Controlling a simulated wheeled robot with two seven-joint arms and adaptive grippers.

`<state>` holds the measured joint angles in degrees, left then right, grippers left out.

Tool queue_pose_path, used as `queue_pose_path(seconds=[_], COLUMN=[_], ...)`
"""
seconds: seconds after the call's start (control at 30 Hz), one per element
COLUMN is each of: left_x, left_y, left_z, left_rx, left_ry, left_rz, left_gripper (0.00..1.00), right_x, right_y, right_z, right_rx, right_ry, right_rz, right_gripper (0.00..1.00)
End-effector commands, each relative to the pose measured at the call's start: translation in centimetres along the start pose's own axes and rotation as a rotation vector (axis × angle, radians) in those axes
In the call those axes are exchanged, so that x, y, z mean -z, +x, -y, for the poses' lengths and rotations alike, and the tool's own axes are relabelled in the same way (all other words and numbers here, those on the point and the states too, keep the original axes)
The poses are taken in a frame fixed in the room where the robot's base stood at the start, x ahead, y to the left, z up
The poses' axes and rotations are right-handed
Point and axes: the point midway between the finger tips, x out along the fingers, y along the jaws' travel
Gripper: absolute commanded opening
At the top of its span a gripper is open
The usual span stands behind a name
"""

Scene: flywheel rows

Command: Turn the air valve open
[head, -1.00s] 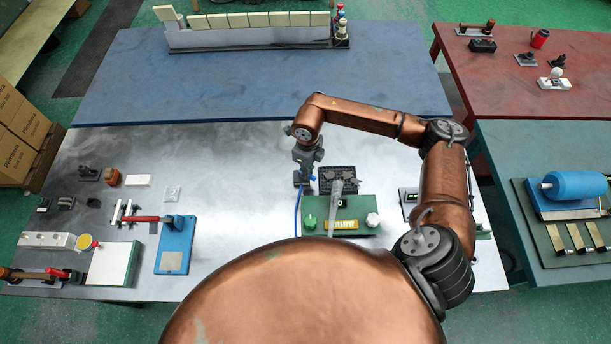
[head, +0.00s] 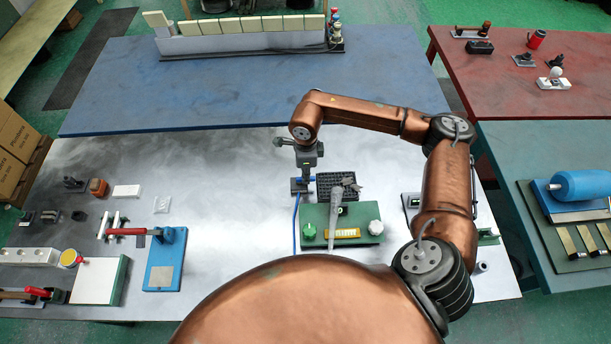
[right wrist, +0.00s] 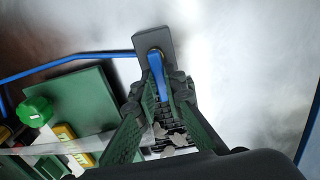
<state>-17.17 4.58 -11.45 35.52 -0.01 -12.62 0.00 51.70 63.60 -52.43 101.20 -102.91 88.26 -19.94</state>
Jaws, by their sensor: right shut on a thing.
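The air valve has a grey block base (head: 299,187) on the steel table, left of a black tray, with a blue hose (head: 296,222) running from it. In the right wrist view its base (right wrist: 152,42) lies beyond the fingertips, and its blue lever (right wrist: 157,76) runs from the base back between my fingers. My right gripper (head: 307,175) comes down over the valve. In the wrist view the right gripper (right wrist: 159,91) is shut on the blue lever. The lever's far end between the fingers is partly hidden. My left gripper is not in view.
A green board (head: 362,213) with a green knob (head: 309,231) and a white knob (head: 376,228) lies close in front. The black tray (head: 324,190) is just right of the valve. Bare table lies left of it, up to a blue stand (head: 166,275).

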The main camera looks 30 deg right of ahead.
Motion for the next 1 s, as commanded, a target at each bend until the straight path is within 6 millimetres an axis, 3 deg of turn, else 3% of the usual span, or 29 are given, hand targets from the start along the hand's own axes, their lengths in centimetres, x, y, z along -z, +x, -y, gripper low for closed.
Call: queue_pose_path(seconds=[0.33,0.37,0.6,1.0], left_x=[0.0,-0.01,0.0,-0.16], left_y=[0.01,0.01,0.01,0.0], left_z=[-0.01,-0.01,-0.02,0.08], left_rx=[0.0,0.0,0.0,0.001], left_ry=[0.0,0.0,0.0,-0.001], left_rz=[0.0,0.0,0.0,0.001], left_gripper=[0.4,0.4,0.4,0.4], right_x=[-0.16,-0.16,-0.09,-0.06], right_y=[-0.13,-0.14,-0.07,-0.94], right_z=[0.06,0.06,0.03,0.08], right_rx=[0.003,0.003,0.001,0.003], right_ry=[-0.005,-0.005,-0.004,-0.003], right_rz=[0.004,0.004,0.002,0.001], right_gripper=[0.0,0.11,0.27,0.28])
